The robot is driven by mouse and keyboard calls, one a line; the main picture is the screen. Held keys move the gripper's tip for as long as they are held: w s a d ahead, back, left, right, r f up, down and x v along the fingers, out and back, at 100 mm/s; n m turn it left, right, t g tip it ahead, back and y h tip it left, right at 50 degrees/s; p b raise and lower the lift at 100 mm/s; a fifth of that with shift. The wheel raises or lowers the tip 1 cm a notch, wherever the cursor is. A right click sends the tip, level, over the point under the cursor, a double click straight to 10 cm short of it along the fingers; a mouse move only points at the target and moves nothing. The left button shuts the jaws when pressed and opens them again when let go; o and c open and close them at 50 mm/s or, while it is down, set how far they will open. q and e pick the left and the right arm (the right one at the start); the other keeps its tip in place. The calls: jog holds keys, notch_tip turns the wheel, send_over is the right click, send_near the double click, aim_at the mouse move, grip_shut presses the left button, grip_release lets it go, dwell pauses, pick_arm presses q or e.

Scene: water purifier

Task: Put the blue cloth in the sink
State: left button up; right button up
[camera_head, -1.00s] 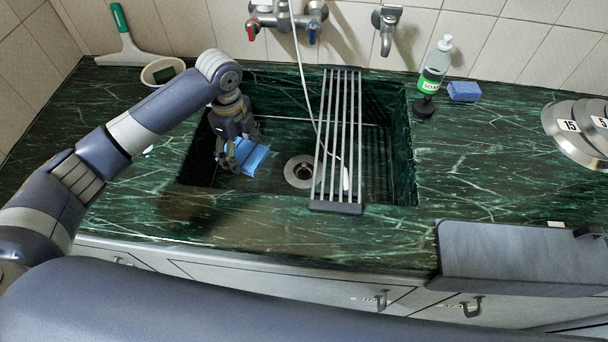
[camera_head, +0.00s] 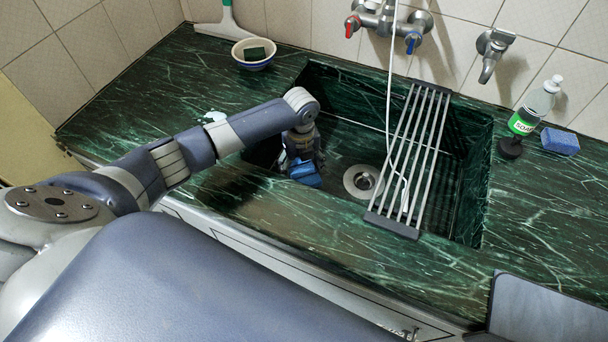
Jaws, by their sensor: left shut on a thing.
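The blue cloth (camera_head: 306,174) shows as a small blue patch at the left side of the green marble sink (camera_head: 345,148). My left gripper (camera_head: 302,162) reaches down into the left part of the sink and is shut on the cloth. Its fingers are mostly hidden by the wrist and the cloth. I cannot tell whether the cloth touches the sink floor. The drain (camera_head: 361,181) is to the right of the cloth. My right gripper is not in view.
A metal rack (camera_head: 412,155) lies across the sink's right part, with a white hose running down beside it. A soap bottle (camera_head: 535,108) and blue sponge (camera_head: 560,141) stand right of the sink. A bowl (camera_head: 253,54) is behind left. Taps are on the back wall.

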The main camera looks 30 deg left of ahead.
aim_at(301, 170)
pick_arm(q)
jog(key=shift+f, duration=1.9)
jog(key=shift+f, duration=0.1)
jog(key=o, duration=1.1)
